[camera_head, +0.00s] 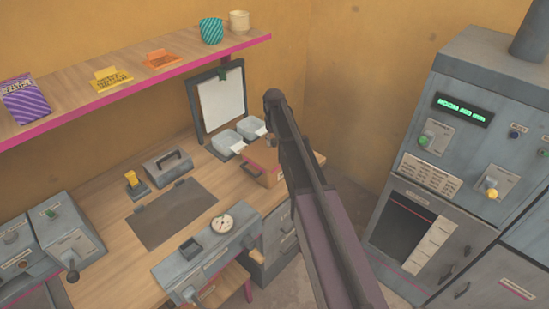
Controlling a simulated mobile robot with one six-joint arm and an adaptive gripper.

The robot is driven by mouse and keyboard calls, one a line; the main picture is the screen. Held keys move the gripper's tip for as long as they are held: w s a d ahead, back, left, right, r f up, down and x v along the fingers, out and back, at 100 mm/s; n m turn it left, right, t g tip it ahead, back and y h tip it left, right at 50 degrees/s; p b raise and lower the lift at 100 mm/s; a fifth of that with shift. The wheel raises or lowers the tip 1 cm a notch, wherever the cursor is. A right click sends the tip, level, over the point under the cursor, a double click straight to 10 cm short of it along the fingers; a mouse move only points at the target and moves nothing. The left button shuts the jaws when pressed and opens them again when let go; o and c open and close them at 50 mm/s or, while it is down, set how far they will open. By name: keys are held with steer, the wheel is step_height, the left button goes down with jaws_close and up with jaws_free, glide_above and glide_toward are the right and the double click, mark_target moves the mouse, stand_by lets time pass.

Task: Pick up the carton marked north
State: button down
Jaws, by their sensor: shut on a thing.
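A reddish-brown carton (261,169) with a small pale label sits at the right end of the wooden desk. Its right part is hidden behind my arm, and its label is too small to read. I cannot tell whether it is the one marked north. My arm rises from the bottom centre to a dark joint above the right end of the desk. My gripper's fingers are not visible, and the arm covers the area right of the carton. A purple striped carton (27,102) stands on the wall shelf; its marking is also not readable.
The shelf (150,75) also holds yellow and orange cards, a teal cup (211,31) and a cream cup (239,21). On the desk are grey trays (227,141), a dark mat (172,214) and a dial box (222,224). A grey machine (450,145) stands at right.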

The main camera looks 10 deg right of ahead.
steer(key=shift+r, duration=0.15)
steer(key=shift+r+p, duration=1.6)
steer(key=shift+p, duration=0.2)
steer(key=s+r+p, duration=0.1)
steer(key=s, duration=1.5)
steer(key=shift+r, duration=0.2)
steer(key=shift+d, duration=0.1)
